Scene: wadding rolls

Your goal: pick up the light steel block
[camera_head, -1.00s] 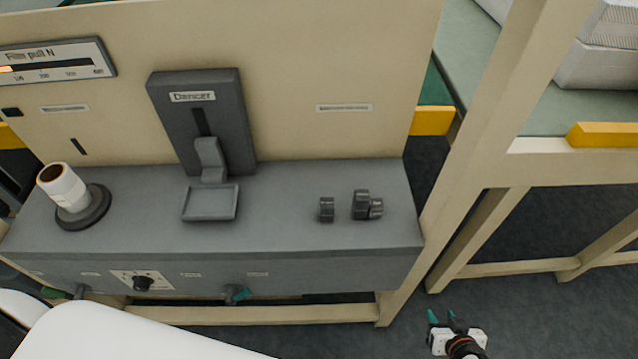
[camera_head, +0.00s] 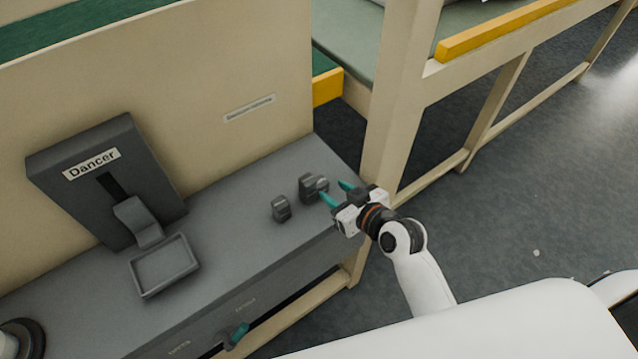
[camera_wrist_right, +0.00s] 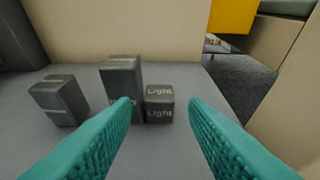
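The light steel block (camera_wrist_right: 159,104) is a small dark grey cube marked "Light" on its top and front. It stands at the right of a taller dark block (camera_wrist_right: 122,85), very close to it; in the head view the light block (camera_head: 320,184) is near the bench's right end. My right gripper (camera_head: 337,193) is open, its teal fingertips just short of the light block. In the right wrist view the block shows beyond and between the fingers, nearer the left one, with nothing held. The left finger hides part of the taller block's label.
Another dark block (camera_head: 281,208) stands to the left on the grey bench (camera_head: 225,225). Farther left are a shallow tray (camera_head: 165,266) and the "Dancer" unit (camera_head: 105,180). A beige back panel (camera_head: 200,80) rises behind, and a beige post (camera_head: 398,90) stands right of the bench.

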